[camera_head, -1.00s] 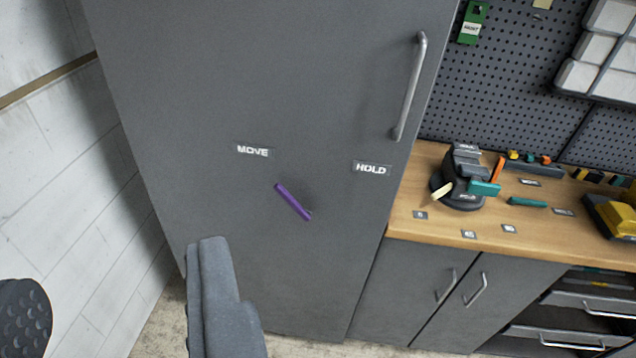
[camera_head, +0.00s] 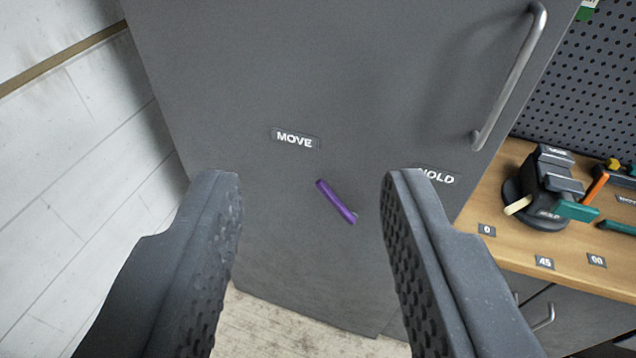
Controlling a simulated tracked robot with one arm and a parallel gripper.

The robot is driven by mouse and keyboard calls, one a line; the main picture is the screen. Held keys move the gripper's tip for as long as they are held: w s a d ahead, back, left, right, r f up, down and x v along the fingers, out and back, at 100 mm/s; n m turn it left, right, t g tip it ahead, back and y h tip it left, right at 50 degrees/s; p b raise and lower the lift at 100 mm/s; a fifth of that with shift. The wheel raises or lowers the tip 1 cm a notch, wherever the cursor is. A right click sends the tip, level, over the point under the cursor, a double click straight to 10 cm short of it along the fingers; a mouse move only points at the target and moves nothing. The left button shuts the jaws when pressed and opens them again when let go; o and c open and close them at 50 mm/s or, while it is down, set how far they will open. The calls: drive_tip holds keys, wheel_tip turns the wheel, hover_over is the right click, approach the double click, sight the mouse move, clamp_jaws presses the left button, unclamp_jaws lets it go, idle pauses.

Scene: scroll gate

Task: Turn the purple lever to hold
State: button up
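The purple lever (camera_head: 336,202) is on the front of a grey cabinet (camera_head: 300,60). It slants from upper left to lower right, with its upper end toward the MOVE label (camera_head: 295,139). The HOLD label (camera_head: 439,177) is to the right of the lever, partly hidden by my right finger. My gripper (camera_head: 305,185) is open and empty. Its two dark, textured fingers stand on either side of the lever in the picture, well apart from it and nearer the camera.
A vertical metal handle (camera_head: 512,75) is on the cabinet's upper right. A wooden workbench (camera_head: 510,250) with a vise (camera_head: 548,190) is to the right. A pale wall (camera_head: 70,150) is to the left. The cabinet front around the lever is clear.

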sight(328, 199)
drive_tip(key=w+a+f+n+p, duration=0.1)
drive_tip(key=w+a+f+p, duration=0.15)
drive_tip(key=w+f, duration=0.7)
drive_tip(key=w+a+f+p, duration=0.1)
drive_tip(key=w+a+f, duration=0.2)
drive_tip(key=w+f, duration=0.6)
drive_tip(key=w+d+f+n+t+h+p, duration=0.1)
drive_tip(key=d+f+h+p, duration=0.15)
drive_tip(key=f, duration=0.85)
drive_tip(key=w+d+f+n+t+h+p, duration=0.15)
drive_tip(key=f+h, duration=0.25)
drive_tip(key=f, duration=0.6)
drive_tip(key=shift+g, duration=0.35)
drive_tip(key=x, duration=1.4)
drive_tip(key=shift+w+a+f, duration=0.1)
drive_tip(key=shift+a+f, duration=0.1)
